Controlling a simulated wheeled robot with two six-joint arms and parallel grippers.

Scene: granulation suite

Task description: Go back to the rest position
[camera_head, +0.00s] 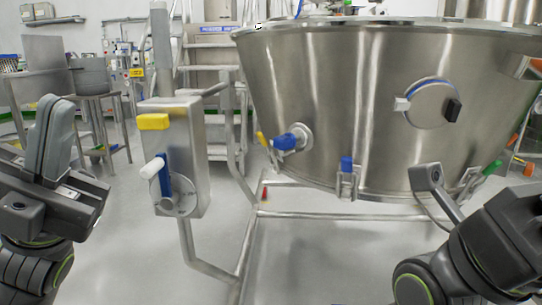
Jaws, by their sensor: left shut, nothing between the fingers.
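My left gripper (52,130) is at the left edge, pointing up and away, with its grey fingers shut together and nothing between them. It is in open air, to the left of the steel control box. Part of my right arm shows at the bottom right, in front of the large steel vessel. The fingers of my right gripper are not in the picture.
A large steel vessel (340,110) on a tubular frame (330,215) fills the centre and right. A steel control box (190,140) with yellow and blue handles stands left of it. A steel pot (90,77) sits on a stand behind. Pale floor (120,265) is clear between.

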